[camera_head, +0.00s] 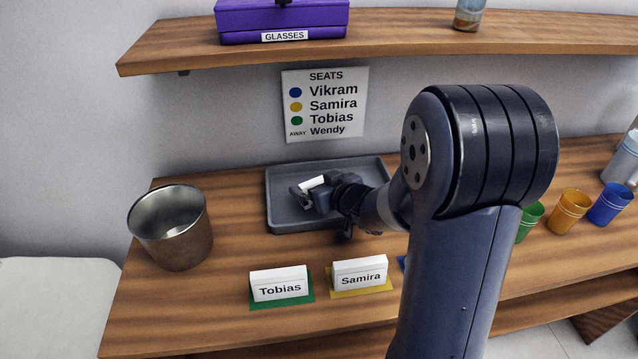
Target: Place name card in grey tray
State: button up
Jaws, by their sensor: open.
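The grey tray (285,222) lies on the wooden counter against the wall. My gripper (308,192) is over the tray, its jaws open. A small white piece, apparently a name card (312,183), shows at the jaws; its writing cannot be read, and I cannot tell whether it rests on the tray floor. A white card reading Tobias (280,285) stands on a green mat (308,297). A white card reading Samira (359,271) stands on a yellow mat (386,287). A blue mat edge (402,262) is mostly hidden behind my arm.
A metal bucket (172,235) stands left of the tray. Green (528,222), yellow (568,212) and blue (608,205) cups stand at the right. A wall sign (325,105) lists seats, with Wendy marked away. A shelf above holds a purple glasses box (282,18).

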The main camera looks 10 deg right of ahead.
aim_at(319, 180)
jog(key=p+v, duration=0.1)
jog(key=v, duration=0.6)
jog(key=shift+s+d+r, duration=0.1)
jog(key=shift+s+r, duration=0.1)
jog(key=x, duration=0.2)
jog(key=b+x, duration=0.1)
jog(key=x, duration=0.5)
jog(key=shift+s+f+b, duration=0.1)
jog(key=shift+f+b, duration=0.25)
jog(key=shift+b, duration=0.05)
notch_tip(319, 180, up, 7)
jog(key=p, duration=0.3)
jog(key=shift+s, duration=0.1)
jog(key=shift+f, duration=0.1)
